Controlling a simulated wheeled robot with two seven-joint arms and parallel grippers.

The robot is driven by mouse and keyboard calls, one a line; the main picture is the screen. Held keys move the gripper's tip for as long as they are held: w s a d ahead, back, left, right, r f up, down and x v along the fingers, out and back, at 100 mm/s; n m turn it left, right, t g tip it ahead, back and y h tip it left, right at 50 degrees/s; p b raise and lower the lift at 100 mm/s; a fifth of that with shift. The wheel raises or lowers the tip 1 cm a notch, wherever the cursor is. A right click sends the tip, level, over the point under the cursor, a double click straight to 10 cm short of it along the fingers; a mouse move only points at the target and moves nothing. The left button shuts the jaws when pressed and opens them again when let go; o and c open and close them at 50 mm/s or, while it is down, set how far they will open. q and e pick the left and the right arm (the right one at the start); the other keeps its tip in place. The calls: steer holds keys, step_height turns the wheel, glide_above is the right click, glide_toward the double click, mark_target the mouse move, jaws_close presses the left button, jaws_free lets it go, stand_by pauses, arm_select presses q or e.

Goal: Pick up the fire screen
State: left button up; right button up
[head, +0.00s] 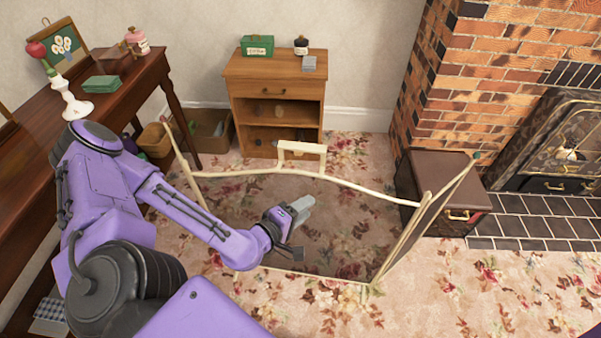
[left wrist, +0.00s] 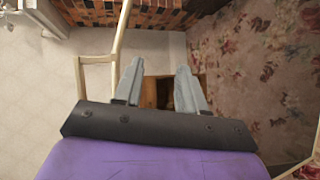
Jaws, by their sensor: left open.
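The fire screen (head: 345,182) stands upright on the carpet in the head view, with a cream frame, dark see-through mesh, folded side panels and a raised handle (head: 302,149) at the top middle. My left gripper (head: 300,222) is in front of the mesh, below and apart from the handle. In the left wrist view my left gripper (left wrist: 157,82) is open with nothing between its fingers. The cream frame of the fire screen (left wrist: 119,45) shows there just left of the fingers, with the handle (left wrist: 90,62) beside it. My right gripper is not in view.
A small wooden cabinet (head: 275,95) stands behind the screen. A dark wooden box (head: 440,180) stands by the screen's right panel, next to the brick fireplace (head: 490,80). A wooden table (head: 120,90) with ornaments is at left. The carpet in front is clear.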

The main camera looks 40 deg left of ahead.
mark_target(312, 145)
arm_select(q)
steer(key=w+a+r+n+t+y+p, duration=0.2)
steer(key=a+r+t, duration=0.25)
steer(key=r, duration=0.55)
steer(key=shift+g, duration=0.45)
steer(key=w, duration=0.6)
steer(key=w+a, duration=0.1)
steer(key=w, duration=0.3)
steer(key=shift+a+b, duration=0.1)
steer(key=shift+b, duration=0.25)
steer(key=shift+c, duration=0.9)
jaws_close()
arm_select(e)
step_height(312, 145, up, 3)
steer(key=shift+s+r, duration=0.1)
arm_select(q)
steer(key=shift+r, duration=0.15)
